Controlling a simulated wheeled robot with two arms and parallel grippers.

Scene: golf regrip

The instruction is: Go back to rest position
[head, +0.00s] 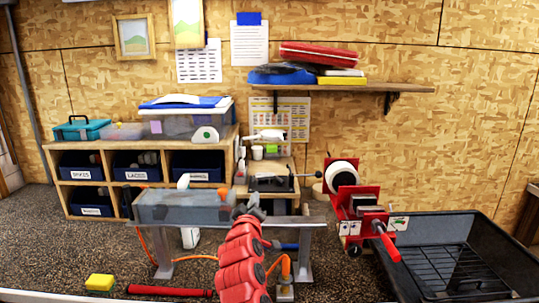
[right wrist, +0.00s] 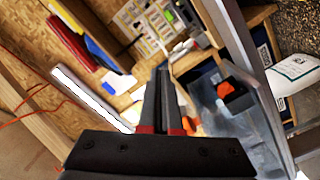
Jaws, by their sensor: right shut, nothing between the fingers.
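My right arm, red, comes up from the bottom middle of the head view. Its dark right gripper (head: 250,208) is by the right end of a grey translucent bin (head: 185,208) on a metal stand; whether they touch is not clear. In the right wrist view the gripper (right wrist: 163,72) has its two black fingers together, with nothing held. My left gripper is not in the head view.
A red clamp device (head: 362,205) with a white roll stands right of centre. A black tray (head: 455,265) lies at the right. A wooden cubby shelf (head: 140,205) stands behind. A yellow block (head: 100,282) and a red stick (head: 170,291) lie front left.

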